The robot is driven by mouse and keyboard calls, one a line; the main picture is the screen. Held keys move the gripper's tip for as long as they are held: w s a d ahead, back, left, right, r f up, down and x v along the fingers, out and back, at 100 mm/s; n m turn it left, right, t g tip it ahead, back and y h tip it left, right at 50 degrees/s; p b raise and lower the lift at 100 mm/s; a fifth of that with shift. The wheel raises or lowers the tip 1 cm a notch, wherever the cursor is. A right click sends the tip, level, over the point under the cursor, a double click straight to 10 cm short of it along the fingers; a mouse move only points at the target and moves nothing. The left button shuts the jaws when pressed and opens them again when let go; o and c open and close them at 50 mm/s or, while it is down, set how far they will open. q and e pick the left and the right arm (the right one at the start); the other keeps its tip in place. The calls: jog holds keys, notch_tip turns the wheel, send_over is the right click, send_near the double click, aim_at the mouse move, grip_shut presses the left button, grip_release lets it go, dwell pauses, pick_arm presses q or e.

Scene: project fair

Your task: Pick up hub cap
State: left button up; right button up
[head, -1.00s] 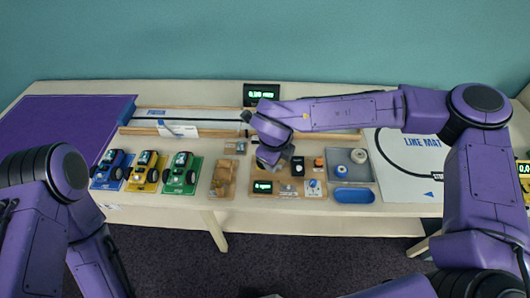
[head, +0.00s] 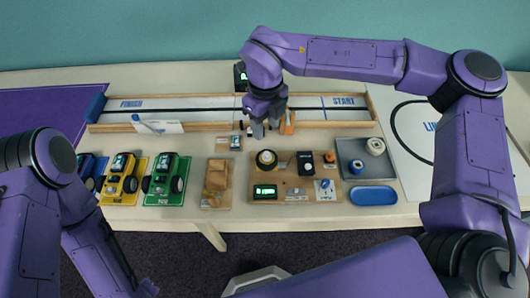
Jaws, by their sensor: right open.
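My right gripper (head: 263,130) points down just in front of the wooden track, behind the board with the round yellow-and-black part. It is open, and its fingertips are small and dark in the head view. Small dark pieces (head: 249,129) lie on the table close to its left side. I cannot tell for sure whether one of them is the hub cap. An orange-tan piece (head: 289,123) stands just right of the gripper. The gripper hides part of the table and track there. My left arm shows at the left, but its gripper is out of view.
The track (head: 185,99) spans the table behind. A tool board (head: 293,191), wooden blocks (head: 215,182), a grey tray (head: 358,150) and a blue dish (head: 373,196) stand in front.

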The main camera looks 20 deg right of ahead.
aim_at(267, 153)
jog(key=f, duration=0.5)
jog(key=shift+w+d+p, duration=0.1)
jog(key=shift+w+p, duration=0.1)
jog(key=shift+p, duration=0.1)
jog(key=shift+s+d+f, duration=0.1)
jog(key=shift+f, duration=0.35)
jog(key=f+p, duration=0.1)
jog(key=f, duration=0.4)
jog(key=shift+s+f+p, duration=0.2)
jog(key=shift+p, duration=0.15)
grip_shut()
